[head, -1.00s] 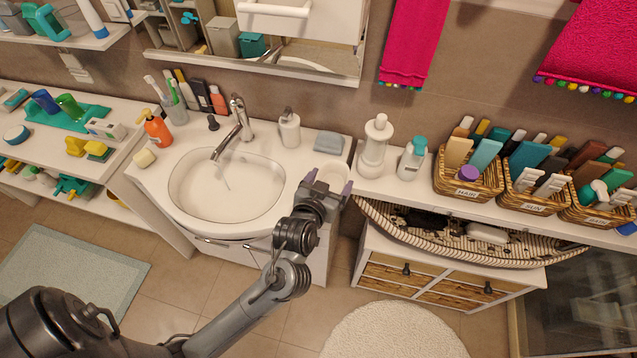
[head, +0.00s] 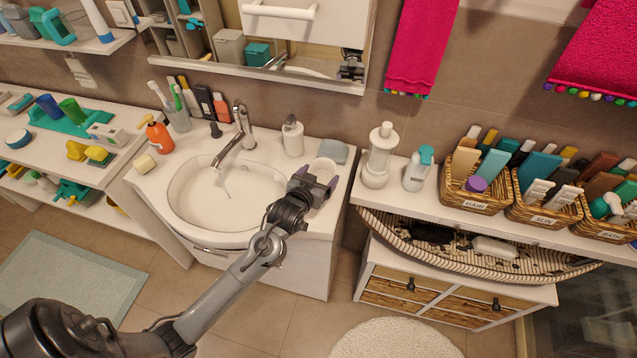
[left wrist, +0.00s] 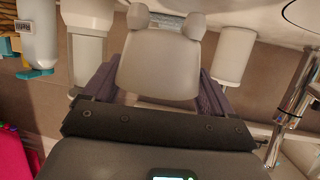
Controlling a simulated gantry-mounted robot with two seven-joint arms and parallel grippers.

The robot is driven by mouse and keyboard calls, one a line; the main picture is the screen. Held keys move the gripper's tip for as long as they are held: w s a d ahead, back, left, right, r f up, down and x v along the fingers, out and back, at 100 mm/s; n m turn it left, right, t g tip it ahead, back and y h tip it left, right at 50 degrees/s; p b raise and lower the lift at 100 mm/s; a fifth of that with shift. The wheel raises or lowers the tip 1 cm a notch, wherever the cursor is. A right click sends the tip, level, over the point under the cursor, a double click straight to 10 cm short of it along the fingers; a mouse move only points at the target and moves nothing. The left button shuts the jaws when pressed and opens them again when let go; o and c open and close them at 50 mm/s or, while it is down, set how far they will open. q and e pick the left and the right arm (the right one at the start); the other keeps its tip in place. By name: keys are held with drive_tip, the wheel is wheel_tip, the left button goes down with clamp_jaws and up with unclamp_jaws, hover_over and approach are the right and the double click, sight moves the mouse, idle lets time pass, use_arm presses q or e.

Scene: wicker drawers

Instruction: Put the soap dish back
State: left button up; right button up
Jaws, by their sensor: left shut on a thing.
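I cannot tell whether the dish touches the counter. My right gripper is not in view.
The sink basin (head: 225,197) and tap (head: 238,135) are left of the gripper. A white soap dispenser (head: 293,137) stands behind. A white lidded container (head: 379,157) and a teal-capped bottle (head: 418,170) stand on the shelf to the right. A mirror cabinet hangs above.

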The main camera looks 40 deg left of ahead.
use_arm(q)
drive_tip(key=shift+f, duration=1.25)
drive_tip(key=shift+f, duration=0.1)
drive_tip(key=o, duration=1)
drive_tip(key=shift+f, duration=0.1)
